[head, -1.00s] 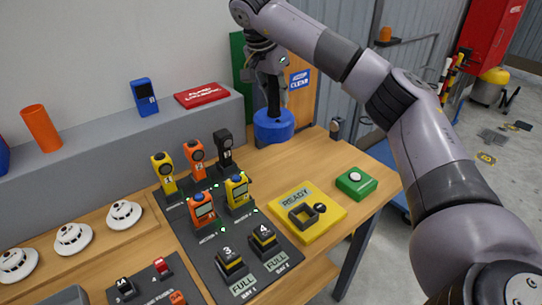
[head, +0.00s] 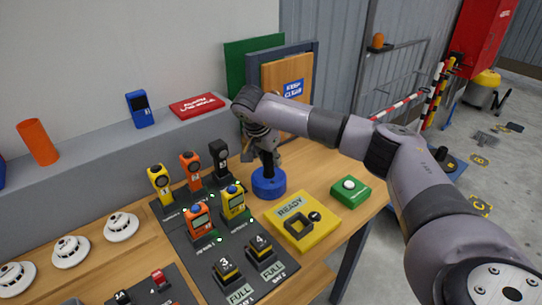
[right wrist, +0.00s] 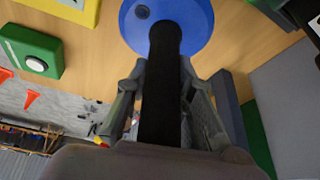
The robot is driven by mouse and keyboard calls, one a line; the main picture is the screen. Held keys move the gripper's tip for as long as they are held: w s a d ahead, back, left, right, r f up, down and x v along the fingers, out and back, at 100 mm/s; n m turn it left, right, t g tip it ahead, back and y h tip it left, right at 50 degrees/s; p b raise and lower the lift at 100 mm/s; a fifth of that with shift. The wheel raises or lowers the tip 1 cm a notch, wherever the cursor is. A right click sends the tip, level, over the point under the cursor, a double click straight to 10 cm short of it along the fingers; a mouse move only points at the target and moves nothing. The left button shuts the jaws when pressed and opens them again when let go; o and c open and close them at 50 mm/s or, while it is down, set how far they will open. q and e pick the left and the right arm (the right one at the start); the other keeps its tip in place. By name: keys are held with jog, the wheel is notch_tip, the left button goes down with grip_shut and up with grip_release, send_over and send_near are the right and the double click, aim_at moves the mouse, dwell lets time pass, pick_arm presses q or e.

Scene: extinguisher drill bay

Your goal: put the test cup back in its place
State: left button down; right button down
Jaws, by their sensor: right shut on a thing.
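A round blue cup with a black upright handle, which I take for the test cup (head: 268,184), is in my right gripper. My right gripper (head: 264,148) is shut on the black handle, above the blue part. The cup is upright, between the black meter stand and the yellow READY pad; I cannot tell whether it touches the table. In the right wrist view the cup (right wrist: 190,22) shows beyond the fingers, with the handle running between them. My left gripper is not in view.
The yellow READY pad (head: 282,213) and a green button box (head: 351,191) are to the cup's right. Several meters stand on the dark board (head: 222,262) to its left. Wooden and green panels (head: 252,50) stand behind. A grey ledge (head: 80,190) runs along the wall.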

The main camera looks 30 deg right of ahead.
jog(key=c, duration=1.8)
grip_release()
jog(key=o, duration=0.4)
jog(key=shift+r, duration=0.1)
jog(key=b+v, duration=0.2)
jog(key=v, duration=1)
